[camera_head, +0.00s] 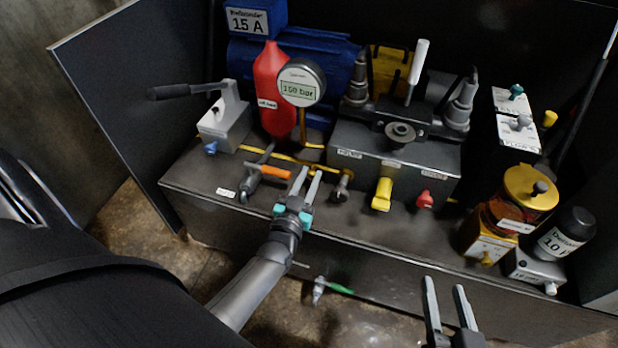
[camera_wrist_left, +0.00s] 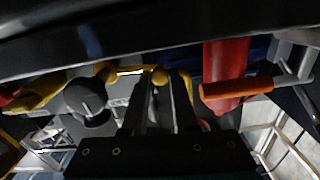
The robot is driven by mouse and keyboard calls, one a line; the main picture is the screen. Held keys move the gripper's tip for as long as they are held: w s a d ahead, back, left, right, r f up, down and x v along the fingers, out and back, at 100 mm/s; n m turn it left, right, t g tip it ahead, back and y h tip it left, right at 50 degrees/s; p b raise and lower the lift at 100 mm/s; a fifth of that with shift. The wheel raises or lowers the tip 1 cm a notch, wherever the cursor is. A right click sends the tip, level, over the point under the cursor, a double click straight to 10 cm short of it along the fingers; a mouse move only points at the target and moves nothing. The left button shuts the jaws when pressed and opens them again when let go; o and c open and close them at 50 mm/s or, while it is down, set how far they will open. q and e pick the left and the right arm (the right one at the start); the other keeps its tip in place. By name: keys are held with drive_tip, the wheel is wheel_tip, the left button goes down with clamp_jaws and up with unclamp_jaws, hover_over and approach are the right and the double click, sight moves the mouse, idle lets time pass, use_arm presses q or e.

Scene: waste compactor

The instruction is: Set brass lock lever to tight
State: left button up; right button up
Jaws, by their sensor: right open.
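I cannot tell for certain which part is the brass lock lever. A brass-yellow rod (camera_head: 303,128) runs down under the pressure gauge (camera_head: 301,83). In the left wrist view, a yellow rounded end (camera_wrist_left: 160,76) shows between the finger lines. My left gripper (camera_head: 309,172) is open and empty, its fingers pointing at the bench between an orange-handled valve (camera_head: 270,173) and a small grey knob (camera_head: 342,186). The orange handle also shows in the left wrist view (camera_wrist_left: 235,90). My right gripper (camera_head: 445,287) is open and empty in front of the bench.
A grey valve block (camera_head: 390,158) with yellow and red knobs stands right of my left gripper. A red bottle (camera_head: 272,90) and a black-handled lever unit (camera_head: 224,125) stand behind left. Amber jar (camera_head: 505,215) and black-capped canister (camera_head: 566,232) are at the right. The bench front strip is clear.

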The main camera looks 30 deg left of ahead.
use_arm(q)
clamp_jaws()
idle(1.0)
